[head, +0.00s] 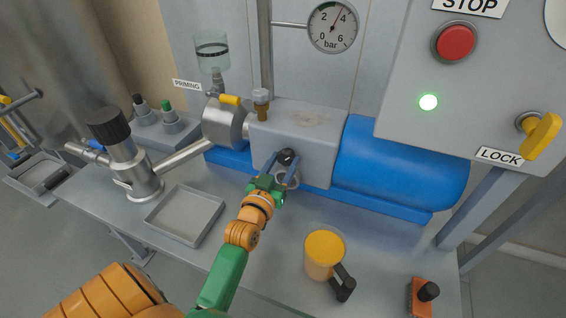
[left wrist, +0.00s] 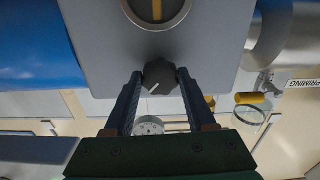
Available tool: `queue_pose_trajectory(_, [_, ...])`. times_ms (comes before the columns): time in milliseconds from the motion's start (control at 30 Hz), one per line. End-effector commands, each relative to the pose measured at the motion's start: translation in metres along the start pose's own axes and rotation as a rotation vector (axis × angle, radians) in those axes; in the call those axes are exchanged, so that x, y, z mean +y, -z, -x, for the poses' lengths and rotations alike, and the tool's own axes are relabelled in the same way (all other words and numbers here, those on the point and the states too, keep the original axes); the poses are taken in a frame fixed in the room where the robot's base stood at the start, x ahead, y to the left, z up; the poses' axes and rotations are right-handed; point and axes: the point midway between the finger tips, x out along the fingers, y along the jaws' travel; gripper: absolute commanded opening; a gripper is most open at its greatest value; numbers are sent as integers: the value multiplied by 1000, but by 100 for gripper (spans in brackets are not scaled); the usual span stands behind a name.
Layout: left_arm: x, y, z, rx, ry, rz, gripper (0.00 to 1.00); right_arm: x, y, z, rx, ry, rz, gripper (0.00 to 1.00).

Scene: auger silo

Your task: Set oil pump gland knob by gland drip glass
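The dark gland knob (head: 287,156) sits on the front of the grey pump body (head: 315,150). In the left wrist view, which is upside down, the knob (left wrist: 159,77) is faceted and has a short white mark. My left gripper (head: 279,168) reaches it from the front. Its two fingers (left wrist: 160,80) lie against both sides of the knob, with no clear gap. A round window with an upright yellow streak, apparently the drip glass (left wrist: 157,8), is cut off at the top of the wrist view, close to the knob. In the head view the gripper largely covers it. My right gripper is not in view.
A blue motor (head: 400,165) adjoins the pump. A pressure gauge (head: 333,27) and a control box (head: 480,80) with a red stop button are above. A yellow mug (head: 325,255), an orange block with a black knob (head: 420,299) and a shallow tray (head: 153,221) stand on the bench.

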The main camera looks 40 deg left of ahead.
Motion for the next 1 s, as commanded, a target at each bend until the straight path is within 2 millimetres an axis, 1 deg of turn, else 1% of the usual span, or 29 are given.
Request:
queue_pose_trajectory(33, [0,0,0,0,0,0,19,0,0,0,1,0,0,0])
queue_pose_trajectory(67, [0,0,0,0,0,0,11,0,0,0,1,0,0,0])
queue_pose_trajectory(100, [0,0,0,0,0,0,0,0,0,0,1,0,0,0])
queue_pose_trajectory(333, [0,1,0,0,0,-23,1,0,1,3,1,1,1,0])
queue_pose_trajectory(467, [0,2,0,-1,-1,-78,1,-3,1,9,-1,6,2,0])
queue_pose_trajectory(633, [0,3,0,-2,-1,-198,1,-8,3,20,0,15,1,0])
queue_pose_trajectory(1000, [0,3,0,0,-1,-534,1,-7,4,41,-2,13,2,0])
